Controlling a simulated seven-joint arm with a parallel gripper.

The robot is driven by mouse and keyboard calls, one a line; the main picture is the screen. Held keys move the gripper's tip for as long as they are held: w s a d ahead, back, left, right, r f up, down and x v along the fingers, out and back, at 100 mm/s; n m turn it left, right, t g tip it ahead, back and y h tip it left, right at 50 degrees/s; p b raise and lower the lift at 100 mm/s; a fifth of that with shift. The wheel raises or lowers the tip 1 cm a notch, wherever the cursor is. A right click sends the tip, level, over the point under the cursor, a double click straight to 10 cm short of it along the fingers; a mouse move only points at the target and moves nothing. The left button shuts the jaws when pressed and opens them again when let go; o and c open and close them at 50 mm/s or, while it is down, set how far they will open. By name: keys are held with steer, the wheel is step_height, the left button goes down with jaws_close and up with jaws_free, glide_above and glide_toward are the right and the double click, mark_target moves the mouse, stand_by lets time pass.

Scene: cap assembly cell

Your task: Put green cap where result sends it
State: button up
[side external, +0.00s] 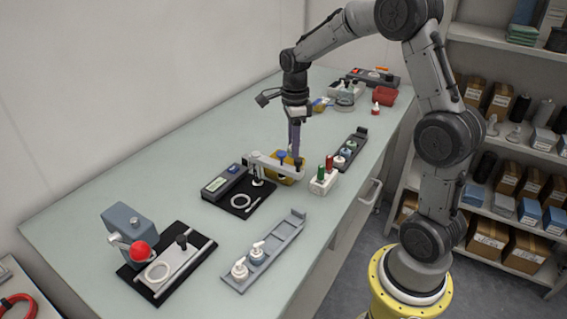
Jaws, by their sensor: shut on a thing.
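My gripper (295,150) points straight down over the middle of the table, close above a yellow bin (288,179). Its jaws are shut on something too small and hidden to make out. A white holder (318,187) just right of the bin has green (321,172) and red (329,163) upright pieces; I cannot tell whether one is the green cap. A black device with a small greenish display (215,184) stands left of the bin; its reading is not legible.
A grey rail (285,236) with white-topped pieces (240,268) lies near the front. A press with a red ball (141,250) stands front left. Another dark rail (357,143), a red bin (384,95) and more equipment are farther back. Bare table lies along the wall.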

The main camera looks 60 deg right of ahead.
steer(key=w+f, duration=0.1)
steer(key=f, duration=0.1)
steer(key=w+d+f, duration=0.1)
steer(key=w+f, duration=0.2)
steer(key=shift+d+f, duration=0.3)
steer(key=shift+f, duration=1.55)
steer(key=shift+f, duration=0.3)
steer(key=o, duration=0.8)
steer(key=shift+o, duration=0.2)
